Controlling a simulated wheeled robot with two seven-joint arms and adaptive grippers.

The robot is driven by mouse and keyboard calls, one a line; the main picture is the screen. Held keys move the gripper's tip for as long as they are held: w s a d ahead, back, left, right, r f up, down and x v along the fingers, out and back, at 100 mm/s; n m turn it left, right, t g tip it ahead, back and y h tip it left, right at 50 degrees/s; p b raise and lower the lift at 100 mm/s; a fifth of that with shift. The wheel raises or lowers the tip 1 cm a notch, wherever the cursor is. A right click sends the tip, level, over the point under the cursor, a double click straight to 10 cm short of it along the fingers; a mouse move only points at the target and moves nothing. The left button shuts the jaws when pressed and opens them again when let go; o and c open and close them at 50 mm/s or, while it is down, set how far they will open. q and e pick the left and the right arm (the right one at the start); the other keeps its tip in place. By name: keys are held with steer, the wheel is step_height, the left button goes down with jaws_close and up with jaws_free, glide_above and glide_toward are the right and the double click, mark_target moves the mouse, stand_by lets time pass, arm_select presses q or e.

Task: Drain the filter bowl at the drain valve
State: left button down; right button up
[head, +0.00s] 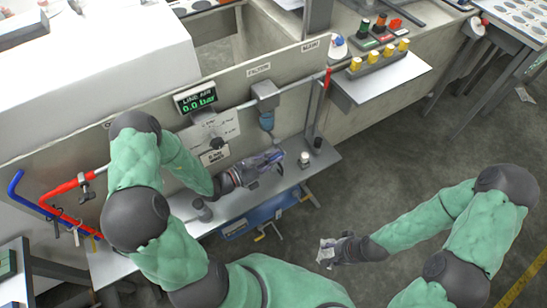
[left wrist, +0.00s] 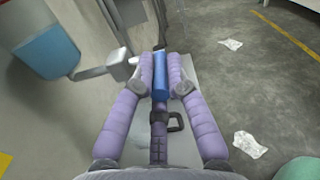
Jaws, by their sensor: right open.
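The filter bowl (head: 267,121) is blue and hangs under a grey housing on the upright panel. It also shows at the upper left of the left wrist view (left wrist: 48,45), with a grey fitting at its bottom end. My left gripper (head: 277,158) is just below and in front of the bowl, apart from it. In the left wrist view its purple fingers (left wrist: 161,72) are closed against both sides of a blue cylinder (left wrist: 160,76). What this cylinder is I cannot tell. My right gripper (head: 328,251) is open, low over the floor, away from the bench.
A display (head: 195,99) on the panel reads 0.0 bar. A white cup (head: 305,159) and a dark knob-like object (head: 318,143) stand on the bench shelf (head: 322,163). Red and blue pipes (head: 66,187) run at the left. Crumpled paper (left wrist: 248,145) lies on the open floor.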

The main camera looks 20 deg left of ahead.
arm_select(q)
steer(key=shift+r, duration=0.1)
steer(key=shift+r+p, duration=0.1)
steer(key=shift+p, duration=0.35)
steer(key=g+y+p, duration=0.1)
steer(key=p, duration=0.3)
steer(key=r+g+y+p, duration=0.1)
steer(key=p, duration=0.2)
steer(key=shift+w+d+r+g+p, duration=0.1)
steer(key=shift+r+g+p, duration=0.15)
steer(key=shift+g+p, duration=0.1)
steer(key=shift+f+g+y+p, duration=0.1)
steer(key=shift+g+y+p, duration=0.25)
steer(key=shift+p, duration=0.2)
steer(key=c, duration=1.2)
jaws_free()
steer(key=shift+c, duration=0.2)
steer(key=v, duration=1.2)
steer(key=shift+f, duration=0.15)
